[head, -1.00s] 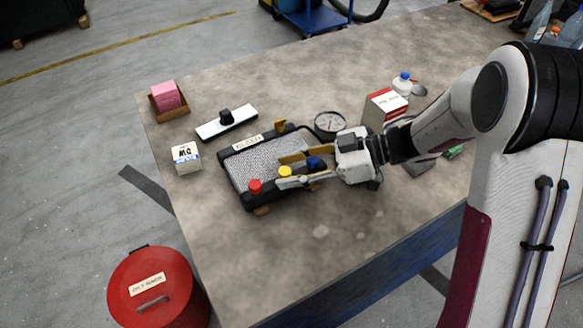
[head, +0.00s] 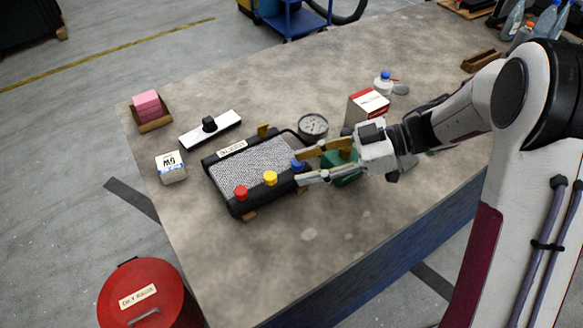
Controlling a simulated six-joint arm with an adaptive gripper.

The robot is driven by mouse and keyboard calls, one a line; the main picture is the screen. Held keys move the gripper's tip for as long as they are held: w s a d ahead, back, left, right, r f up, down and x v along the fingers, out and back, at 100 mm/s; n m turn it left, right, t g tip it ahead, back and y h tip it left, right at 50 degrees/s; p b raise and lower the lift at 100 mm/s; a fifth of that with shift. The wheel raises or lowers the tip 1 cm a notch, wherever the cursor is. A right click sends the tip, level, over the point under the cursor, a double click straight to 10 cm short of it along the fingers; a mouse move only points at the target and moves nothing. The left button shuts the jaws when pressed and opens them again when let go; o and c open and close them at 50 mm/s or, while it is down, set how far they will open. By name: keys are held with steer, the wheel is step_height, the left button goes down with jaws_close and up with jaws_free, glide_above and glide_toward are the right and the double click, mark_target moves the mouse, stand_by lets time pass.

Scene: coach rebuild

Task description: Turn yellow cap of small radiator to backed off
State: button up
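The small radiator (head: 255,165) lies on the bench, a black frame around a grey mesh core with a paper label at its far edge. Its yellow cap (head: 270,178) stands on the near side, between the red cap (head: 240,192) and the blue cap (head: 297,165). My gripper (head: 297,168) is to the right of the yellow cap and apart from it. Its two fingers are spread, with the tips at the blue cap. I cannot tell whether they touch the blue cap. No marks showing the yellow cap's turn are readable.
A pressure gauge (head: 313,125) stands behind my gripper, with a red and white box (head: 367,106) to its right. A white box (head: 170,167) and a white strip with a black knob (head: 210,129) lie left of the radiator. The bench front is clear.

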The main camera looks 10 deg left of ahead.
steer(key=shift+v, duration=2.35)
